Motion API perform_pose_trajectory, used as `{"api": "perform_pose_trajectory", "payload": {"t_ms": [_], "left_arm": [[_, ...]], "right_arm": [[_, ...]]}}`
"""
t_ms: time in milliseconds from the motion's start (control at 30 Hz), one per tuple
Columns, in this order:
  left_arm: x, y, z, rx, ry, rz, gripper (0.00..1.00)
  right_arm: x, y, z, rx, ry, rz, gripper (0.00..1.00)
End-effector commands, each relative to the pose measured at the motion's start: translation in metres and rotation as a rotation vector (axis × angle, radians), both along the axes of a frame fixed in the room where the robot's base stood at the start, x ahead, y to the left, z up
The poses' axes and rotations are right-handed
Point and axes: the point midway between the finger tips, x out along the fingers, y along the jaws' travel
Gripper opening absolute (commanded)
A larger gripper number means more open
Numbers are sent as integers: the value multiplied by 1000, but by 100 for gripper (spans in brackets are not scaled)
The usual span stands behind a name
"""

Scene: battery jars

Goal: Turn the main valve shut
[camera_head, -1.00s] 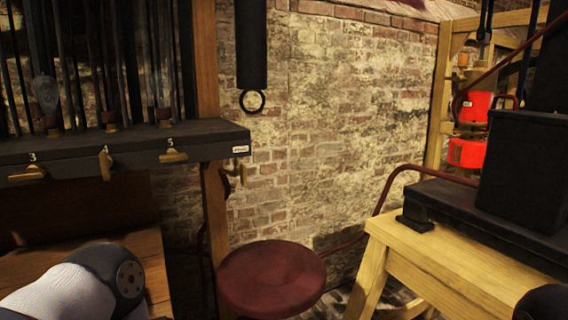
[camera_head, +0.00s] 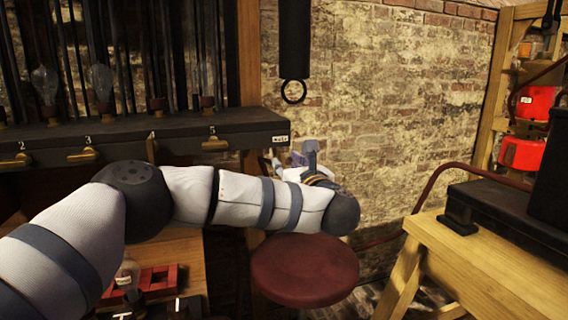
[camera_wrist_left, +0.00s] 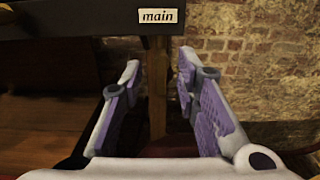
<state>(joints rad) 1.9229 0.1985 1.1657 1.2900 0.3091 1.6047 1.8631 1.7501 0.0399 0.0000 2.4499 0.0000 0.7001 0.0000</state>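The small "main" label (camera_head: 281,139) is on the right end of the dark rail (camera_head: 180,128); the label also shows in the left wrist view (camera_wrist_left: 158,16). The brass main valve below it is hidden or too indistinct to make out, behind my left gripper (camera_head: 302,158). In the left wrist view my left gripper (camera_wrist_left: 160,68) is open, with its purple-padded fingers spread either side of the wooden post and nothing held between them. The gripper is just below the label. My right gripper is out of view.
Numbered brass valves (camera_head: 216,142) line the rail, with glass bulbs (camera_head: 103,82) above. A red round stool (camera_head: 303,270) stands below my left arm. A wooden bench (camera_head: 470,265) with dark boxes is at right. A black cylinder with a ring (camera_head: 295,45) hangs by the brick wall.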

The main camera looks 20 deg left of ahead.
Motion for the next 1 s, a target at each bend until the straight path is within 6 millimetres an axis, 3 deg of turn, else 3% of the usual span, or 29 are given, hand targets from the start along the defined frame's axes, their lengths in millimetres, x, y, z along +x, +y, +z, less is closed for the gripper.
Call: {"api": "perform_pose_trajectory", "payload": {"t_ms": [33, 200, 500, 633, 667, 1000], "left_arm": [[10, 6, -9, 1, 11, 3, 29], [29, 18, -8, 1, 11, -2, 29], [32, 20, -3, 3, 6, -4, 29], [32, 20, -4, 3, 6, -4, 2], [32, 20, -4, 3, 6, -4, 0], [32, 20, -4, 19, 17, -4, 0]], "right_arm": [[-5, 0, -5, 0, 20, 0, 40], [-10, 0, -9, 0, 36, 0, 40], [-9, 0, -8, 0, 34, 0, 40], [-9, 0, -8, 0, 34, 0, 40], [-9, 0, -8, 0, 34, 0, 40], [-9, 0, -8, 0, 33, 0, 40]]}}
